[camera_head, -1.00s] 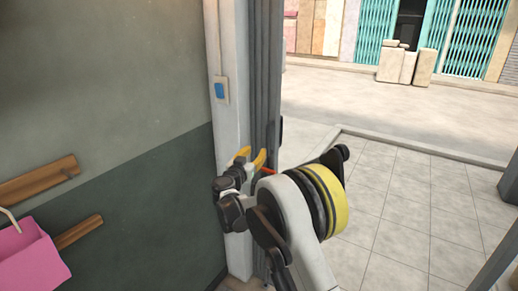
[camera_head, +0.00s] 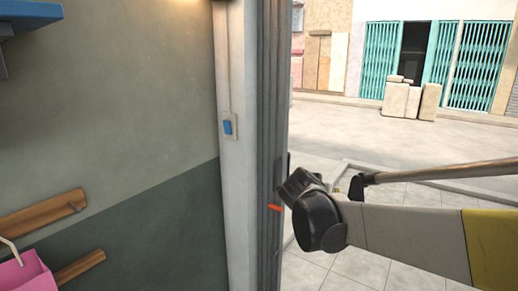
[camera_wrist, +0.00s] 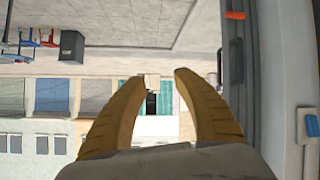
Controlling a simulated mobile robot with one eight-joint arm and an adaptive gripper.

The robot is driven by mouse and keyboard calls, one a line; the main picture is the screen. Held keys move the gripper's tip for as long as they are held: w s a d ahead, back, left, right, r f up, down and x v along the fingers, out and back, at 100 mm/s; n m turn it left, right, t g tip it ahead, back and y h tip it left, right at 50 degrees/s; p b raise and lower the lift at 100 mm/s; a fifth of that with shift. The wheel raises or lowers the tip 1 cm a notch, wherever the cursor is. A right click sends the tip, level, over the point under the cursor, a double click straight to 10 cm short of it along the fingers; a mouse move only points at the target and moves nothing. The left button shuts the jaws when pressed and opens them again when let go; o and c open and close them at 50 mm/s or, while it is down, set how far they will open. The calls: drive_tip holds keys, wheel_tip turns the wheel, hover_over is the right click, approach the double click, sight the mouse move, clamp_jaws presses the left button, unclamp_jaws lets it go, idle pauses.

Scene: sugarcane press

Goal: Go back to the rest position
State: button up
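My gripper (camera_wrist: 161,76) shows in the wrist view with two curved yellow fingers. Their tips are apart, with nothing between them. Beyond the gap is the street front, seen upside down. In the head view my arm reaches in from the right, and its black wrist part is in front of the doorway, just right of the grey door post (camera_head: 240,170). The fingers cannot be made out in the head view.
A blue switch (camera_head: 228,127) is on the post and shows in the wrist view (camera_wrist: 307,122). An orange piece (camera_head: 275,208) sticks out from the post's track. Wooden rails (camera_head: 45,213) and a pink bag (camera_head: 25,275) are at left.

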drive_tip(key=s+f+n+g+y, duration=0.1)
drive_tip(key=s+f+y, duration=0.2)
drive_tip(key=s, duration=1.3)
drive_tip(key=s+f+n+g+y, duration=0.2)
drive_tip(key=s+f, duration=0.3)
drive_tip(key=s, duration=1.1)
drive_tip(key=shift+d+f+y, duration=0.15)
drive_tip(key=shift+f+y, duration=0.05)
drive_tip(key=shift+y, duration=0.2)
